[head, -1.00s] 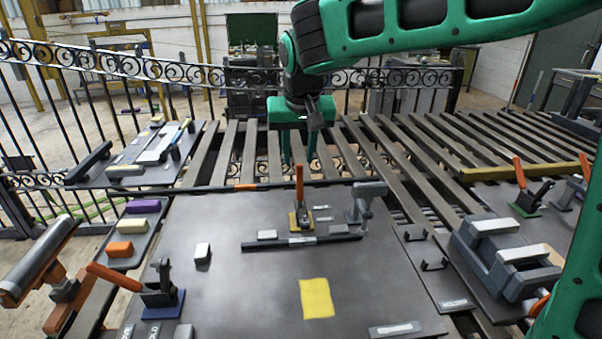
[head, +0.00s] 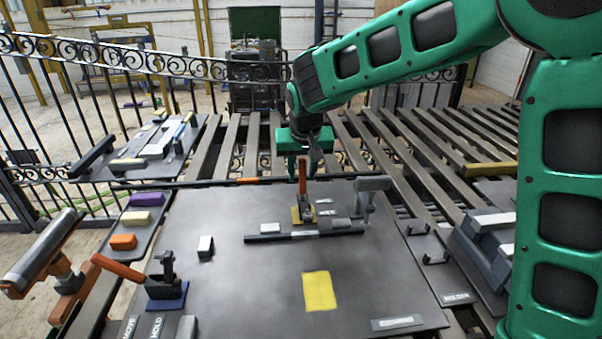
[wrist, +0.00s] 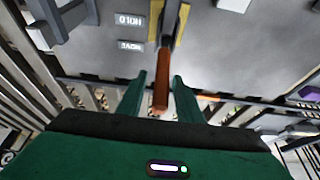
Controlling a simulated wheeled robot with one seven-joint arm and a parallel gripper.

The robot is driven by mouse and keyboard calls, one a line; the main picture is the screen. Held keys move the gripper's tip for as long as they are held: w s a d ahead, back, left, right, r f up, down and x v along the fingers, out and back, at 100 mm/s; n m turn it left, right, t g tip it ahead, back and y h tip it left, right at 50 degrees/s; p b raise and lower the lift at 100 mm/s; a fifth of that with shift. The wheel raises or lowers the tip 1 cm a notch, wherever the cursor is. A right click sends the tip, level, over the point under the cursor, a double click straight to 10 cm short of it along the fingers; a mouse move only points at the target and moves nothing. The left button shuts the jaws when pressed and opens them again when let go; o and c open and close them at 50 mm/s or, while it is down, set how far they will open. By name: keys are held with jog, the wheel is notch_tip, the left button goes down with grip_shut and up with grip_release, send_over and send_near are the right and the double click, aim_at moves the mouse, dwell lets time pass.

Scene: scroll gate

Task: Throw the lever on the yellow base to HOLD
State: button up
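The yellow base (head: 303,215) stands near the far edge of the dark board, with an orange lever (head: 303,178) standing roughly upright on it. In the wrist view the orange lever (wrist: 161,90) runs between my two fingers, with a gap on each side. My gripper (wrist: 160,80) is open around the lever's end and holds nothing. In the head view my gripper (head: 303,170) is just behind and above the lever, its fingers partly hidden. HOLD (wrist: 129,19) and MOVE (wrist: 131,46) labels lie beside the base.
A grey clamp-like post (head: 371,192) stands right of the base, and a dark rail (head: 290,237) lies in front. Another orange-handled lever on a blue base (head: 167,300) is at front left. A yellow square (head: 319,291) lies flat on the board. Slats and an iron fence are behind.

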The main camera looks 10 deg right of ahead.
aim_at(303, 178)
grip_shut()
jog(key=shift+s, duration=0.1)
jog(key=shift+s+r+t, duration=0.1)
jog(key=shift+s+t, duration=0.5)
jog(key=shift+t, duration=0.2)
jog(key=shift+s+t, duration=0.95)
jog(key=shift+t, duration=0.55)
grip_release()
jog(key=shift+d, duration=0.1)
